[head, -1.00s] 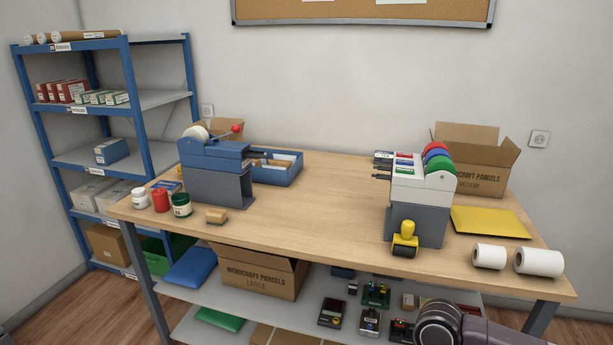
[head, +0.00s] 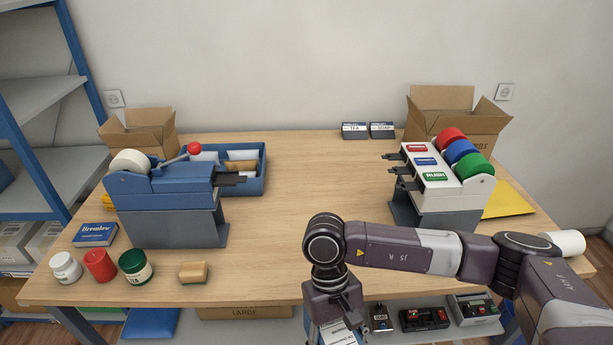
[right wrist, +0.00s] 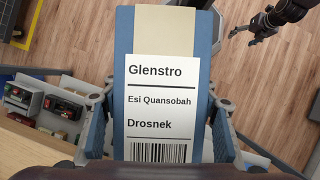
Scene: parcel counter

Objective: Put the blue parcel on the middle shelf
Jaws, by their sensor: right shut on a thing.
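The blue parcel (right wrist: 124,60) is in the right wrist view, with a cream band and a white label reading Glenstro, Esi Quansobah, Drosnek. My right gripper (right wrist: 165,118) is shut on it, one finger at each side. In the head view this gripper (head: 335,308) is at the table's front edge, with part of the white label (head: 338,334) below it. The blue-framed rack is cut off at the left; its middle shelf (head: 45,187) shows only partly, with a bit of a blue box at the picture edge. My left gripper (right wrist: 246,34) appears open and empty in the right wrist view.
The wooden table (head: 300,200) bears a blue tape dispenser (head: 170,195), several jars, a label dispenser (head: 440,185) and an open carton (head: 455,122). Its middle is clear. Devices stand on the lower shelf. Wooden floor shows beyond the parcel in the wrist view.

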